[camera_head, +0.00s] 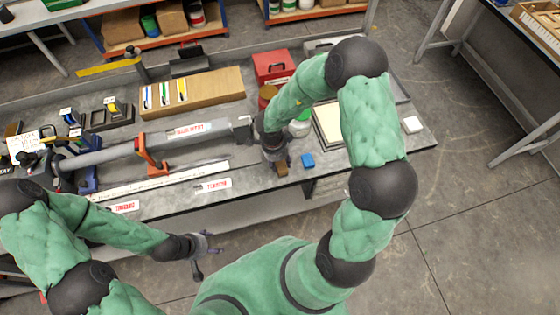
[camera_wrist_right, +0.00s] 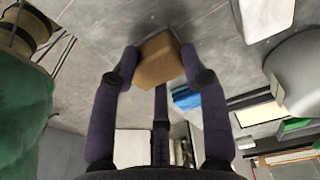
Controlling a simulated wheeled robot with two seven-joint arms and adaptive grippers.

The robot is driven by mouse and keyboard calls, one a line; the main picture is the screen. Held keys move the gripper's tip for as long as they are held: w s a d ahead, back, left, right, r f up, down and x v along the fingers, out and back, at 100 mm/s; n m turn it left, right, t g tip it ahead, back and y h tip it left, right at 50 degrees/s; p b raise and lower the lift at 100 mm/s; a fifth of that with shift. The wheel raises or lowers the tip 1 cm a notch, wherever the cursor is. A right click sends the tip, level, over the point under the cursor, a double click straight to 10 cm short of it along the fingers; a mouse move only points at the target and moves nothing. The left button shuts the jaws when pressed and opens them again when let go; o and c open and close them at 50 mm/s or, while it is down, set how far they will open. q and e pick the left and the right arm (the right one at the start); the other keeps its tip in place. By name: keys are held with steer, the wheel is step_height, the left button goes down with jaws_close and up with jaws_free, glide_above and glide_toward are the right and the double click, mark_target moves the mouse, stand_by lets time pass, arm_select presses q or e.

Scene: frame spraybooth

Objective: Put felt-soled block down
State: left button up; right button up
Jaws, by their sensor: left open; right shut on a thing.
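A small brown block (camera_head: 282,169), which I take to be the felt-soled block, is at the front edge of the bench (camera_head: 255,178). My right gripper (camera_head: 281,160) is shut on it. In the right wrist view the block (camera_wrist_right: 157,62) sits between the two dark fingertips. Its sole cannot be made out, and I cannot tell whether it touches the bench. My left gripper (camera_head: 206,250) is open and empty, low in front of the bench.
A blue block (camera_head: 307,160) lies just right of the brown block. A long grey beam with an orange clamp (camera_head: 150,155) lies to the left. A red box (camera_head: 272,67), jars and a white-topped tray (camera_head: 328,125) stand behind. A white block (camera_head: 411,125) lies at the right.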

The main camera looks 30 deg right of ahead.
steer(key=o, duration=1.1)
steer(key=shift+f, duration=0.1)
steer(key=r+p, duration=0.1)
steer(key=r, duration=0.3)
steer(key=a+r+p, duration=0.1)
steer(key=r, duration=0.3)
steer(key=w+r+p, duration=0.1)
steer(key=r+p, duration=0.1)
steer(key=r, duration=0.2)
steer(key=shift+a+r, duration=0.1)
steer(key=shift+a, duration=0.15)
